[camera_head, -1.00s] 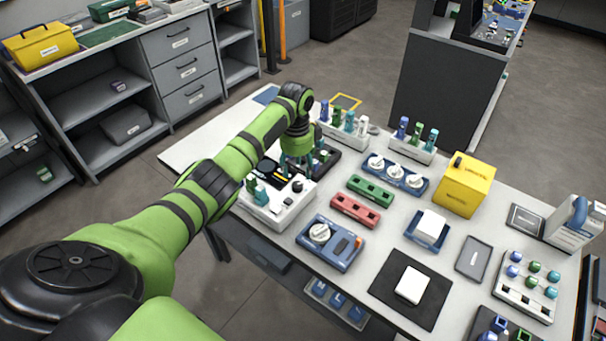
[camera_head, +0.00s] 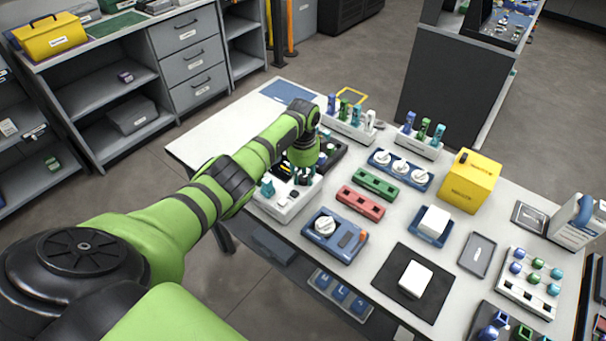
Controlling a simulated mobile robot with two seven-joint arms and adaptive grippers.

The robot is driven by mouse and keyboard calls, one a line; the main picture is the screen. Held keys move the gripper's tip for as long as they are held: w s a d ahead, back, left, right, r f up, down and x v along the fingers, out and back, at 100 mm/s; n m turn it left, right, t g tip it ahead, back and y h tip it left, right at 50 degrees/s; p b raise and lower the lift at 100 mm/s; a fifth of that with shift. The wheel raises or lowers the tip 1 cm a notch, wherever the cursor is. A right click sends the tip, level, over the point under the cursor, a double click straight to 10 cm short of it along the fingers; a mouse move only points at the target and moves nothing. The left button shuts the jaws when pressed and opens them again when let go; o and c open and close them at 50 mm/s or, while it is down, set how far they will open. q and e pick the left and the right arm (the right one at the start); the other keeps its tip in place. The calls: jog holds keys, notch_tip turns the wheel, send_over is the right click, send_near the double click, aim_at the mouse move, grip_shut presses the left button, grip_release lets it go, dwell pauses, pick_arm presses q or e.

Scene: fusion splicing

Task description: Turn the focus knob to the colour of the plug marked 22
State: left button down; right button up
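My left gripper (camera_head: 303,178) points down over the white device (camera_head: 286,207) at the table's left part. My forearm hides much of the gripper, so its fingers and any contact are unclear. A white knob (camera_head: 325,225) sits on a blue box (camera_head: 321,243) in front. Which one is the focus knob is not readable. Blue, green, teal and white plugs stand in a white rack (camera_head: 345,131), others in a second rack (camera_head: 416,148). The marking 22 is not legible. My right gripper is out of view.
Green (camera_head: 376,183) and red (camera_head: 360,203) slotted blocks lie in mid-table. A yellow box (camera_head: 468,182) stands at the back right. A white block lies on a black mat (camera_head: 396,303). The table's far left end (camera_head: 225,125) is mostly clear.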

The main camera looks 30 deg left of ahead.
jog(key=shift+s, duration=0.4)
pick_arm(q)
jog(key=shift+n, duration=0.3)
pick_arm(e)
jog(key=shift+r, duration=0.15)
pick_arm(q)
jog(key=shift+n+p, duration=0.55)
jog(key=shift+n, duration=0.35)
jog(key=n+p, duration=0.1)
jog(key=n, duration=0.1)
jog(key=shift+s+n, duration=0.1)
jog(key=shift+n, duration=0.3)
jog(key=n, duration=0.3)
jog(key=shift+n+p, duration=0.3)
jog(key=shift+p, duration=0.05)
jog(key=n, duration=0.4)
jog(key=shift+f+n+g, duration=0.1)
jog(key=shift+n+g, duration=0.2)
jog(key=shift+n, duration=2.2)
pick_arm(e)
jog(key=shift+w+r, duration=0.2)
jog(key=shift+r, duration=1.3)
pick_arm(q)
jog(key=shift+f, duration=0.1)
